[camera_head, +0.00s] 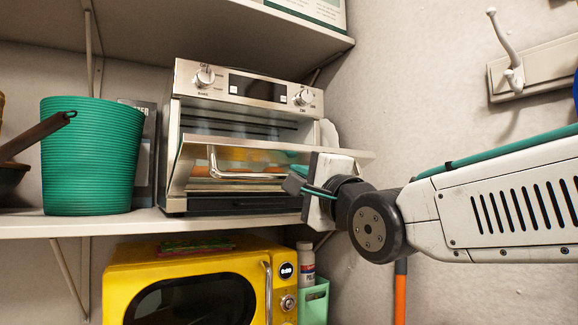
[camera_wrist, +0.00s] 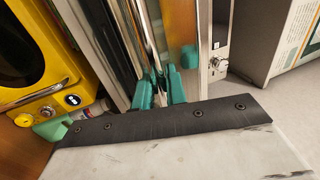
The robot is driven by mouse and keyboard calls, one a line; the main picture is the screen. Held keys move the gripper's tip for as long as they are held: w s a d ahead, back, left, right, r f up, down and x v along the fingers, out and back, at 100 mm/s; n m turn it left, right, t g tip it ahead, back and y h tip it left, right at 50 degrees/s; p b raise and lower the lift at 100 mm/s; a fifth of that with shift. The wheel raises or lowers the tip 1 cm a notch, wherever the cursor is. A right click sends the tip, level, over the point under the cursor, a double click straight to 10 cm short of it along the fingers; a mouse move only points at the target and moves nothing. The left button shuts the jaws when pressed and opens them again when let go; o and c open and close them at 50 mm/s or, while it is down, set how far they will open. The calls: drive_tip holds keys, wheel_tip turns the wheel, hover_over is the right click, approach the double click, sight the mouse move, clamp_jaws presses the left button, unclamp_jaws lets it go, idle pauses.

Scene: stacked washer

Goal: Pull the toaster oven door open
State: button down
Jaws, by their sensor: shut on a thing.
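The toaster oven (camera_head: 248,88) is silver and stands on the middle shelf. Its glass door (camera_head: 205,160) is tilted partly open, top edge out from the body, with a dark gap above it. A chrome bar handle (camera_head: 240,176) runs across the door. My gripper (camera_head: 298,183) is at the right end of the handle. In the wrist view, the teal fingers of my gripper (camera_wrist: 160,82) are shut around the chrome handle (camera_wrist: 148,42). The exact contact is partly hidden by the fingers and the wrist plate.
A green ribbed bin (camera_head: 90,155) stands left of the oven. A yellow microwave (camera_head: 190,285) is below the shelf (camera_head: 100,224), with a green caddy (camera_head: 314,300) beside it. An upper shelf (camera_head: 230,30) hangs above. A hook rack (camera_head: 535,72) is on the right wall.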

wheel_tip(320, 180, down, 6)
drive_tip(key=t+y, duration=0.1)
drive_tip(key=shift+t, duration=0.3)
drive_tip(key=shift+d, duration=0.1)
idle(0.4)
drive_tip(key=c, duration=1.5)
unclamp_jaws()
drive_tip(key=shift+s, duration=0.1)
drive_tip(key=v, duration=0.7)
drive_tip(key=shift+s+d+f, duration=0.2)
drive_tip(key=shift+s+f, duration=0.05)
